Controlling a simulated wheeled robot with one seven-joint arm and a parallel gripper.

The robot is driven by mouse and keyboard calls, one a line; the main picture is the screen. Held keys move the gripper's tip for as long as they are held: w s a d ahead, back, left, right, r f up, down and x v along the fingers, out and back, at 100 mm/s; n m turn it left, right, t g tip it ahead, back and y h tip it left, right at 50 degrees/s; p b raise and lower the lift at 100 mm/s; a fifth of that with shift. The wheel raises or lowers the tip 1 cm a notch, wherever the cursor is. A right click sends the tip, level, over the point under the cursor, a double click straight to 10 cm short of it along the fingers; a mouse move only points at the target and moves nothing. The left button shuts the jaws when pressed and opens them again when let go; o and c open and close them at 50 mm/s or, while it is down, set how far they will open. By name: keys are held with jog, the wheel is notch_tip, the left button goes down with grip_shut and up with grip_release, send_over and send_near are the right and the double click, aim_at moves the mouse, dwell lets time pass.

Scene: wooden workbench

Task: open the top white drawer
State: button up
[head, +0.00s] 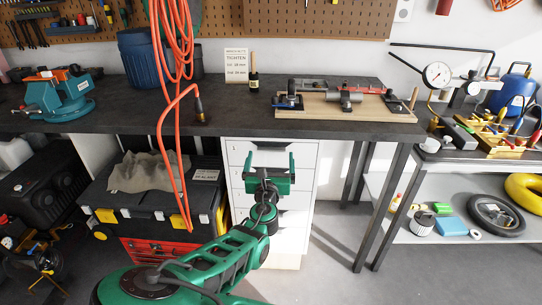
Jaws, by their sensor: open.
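The white drawer unit (302,205) stands under the dark workbench, with several drawers stacked one above another. Its top white drawer (305,150) sits just below the benchtop and looks closed. My gripper (270,160) is open and empty, its two green fingers spread left and right in front of the upper drawers. My gripper and wrist cover part of the drawer fronts, including any handle behind them. I cannot tell how far the fingers are from the drawer front.
The workbench top (130,110) overhangs the drawers. An orange cable (176,150) hangs left of my gripper. A black and yellow toolbox (140,205) stands left of the drawers. A bench leg (384,205) stands to the right, with clear floor (335,240) between.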

jog(key=shift+w, duration=1.35)
